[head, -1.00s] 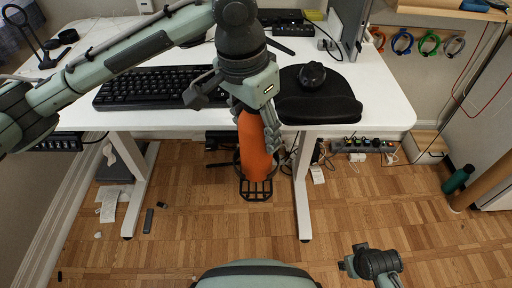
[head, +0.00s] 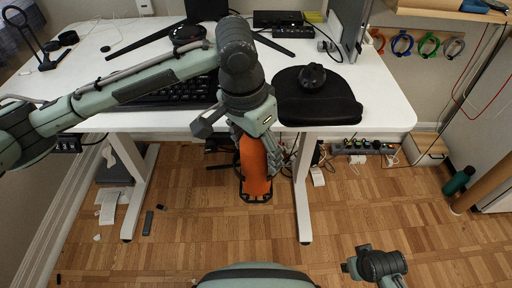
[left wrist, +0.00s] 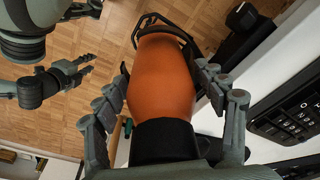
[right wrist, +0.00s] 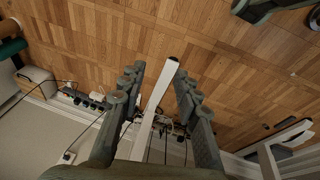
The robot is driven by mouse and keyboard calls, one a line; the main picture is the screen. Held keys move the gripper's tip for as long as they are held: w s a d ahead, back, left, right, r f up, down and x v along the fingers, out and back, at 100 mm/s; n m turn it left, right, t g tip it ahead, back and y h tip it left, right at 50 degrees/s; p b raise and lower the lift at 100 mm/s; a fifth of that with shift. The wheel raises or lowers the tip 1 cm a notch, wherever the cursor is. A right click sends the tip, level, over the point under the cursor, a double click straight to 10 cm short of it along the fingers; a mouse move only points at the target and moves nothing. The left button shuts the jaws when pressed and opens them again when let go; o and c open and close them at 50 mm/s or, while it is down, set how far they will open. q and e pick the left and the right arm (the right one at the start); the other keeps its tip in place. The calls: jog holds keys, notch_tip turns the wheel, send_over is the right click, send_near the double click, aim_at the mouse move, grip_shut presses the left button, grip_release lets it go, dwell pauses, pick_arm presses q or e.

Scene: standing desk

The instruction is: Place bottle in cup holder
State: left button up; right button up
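The orange bottle (head: 254,168) with a black top end (left wrist: 163,138) is between the fingers of my left gripper (head: 255,140), below the desk's front edge. In the left wrist view, the fingers lie along both sides of the orange bottle (left wrist: 160,85) and look closed on it. The black wire cup holder (head: 257,199) is at the bottle's lower end, mostly hidden by it. In the left wrist view, its frame (left wrist: 152,18) shows around the bottle's far end. Exact seating depth is unclear. My right gripper (right wrist: 160,75) is open and empty, low at the right.
The white desk (head: 390,95) carries a keyboard (head: 175,93), a black mouse pad (head: 320,105) and a mouse (head: 312,76). A desk leg (head: 301,195) stands just right of the holder. A power strip (head: 365,147) and cables are behind.

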pick_arm(q)
jog(key=shift+r, duration=0.1)
pick_arm(e)
jog(key=shift+a, duration=0.1)
pick_arm(q)
notch_tip(320, 180, up, 4)
jog(key=shift+s+a, duration=0.15)
jog(key=r, duration=0.5)
jog(key=s+a+r+p, duration=0.1)
jog(key=r, duration=0.1)
jog(key=shift+r, duration=0.5)
pick_arm(e)
notch_tip(320, 180, down, 2)
jog(key=shift+f, duration=0.2)
jog(key=shift+s, duration=0.15)
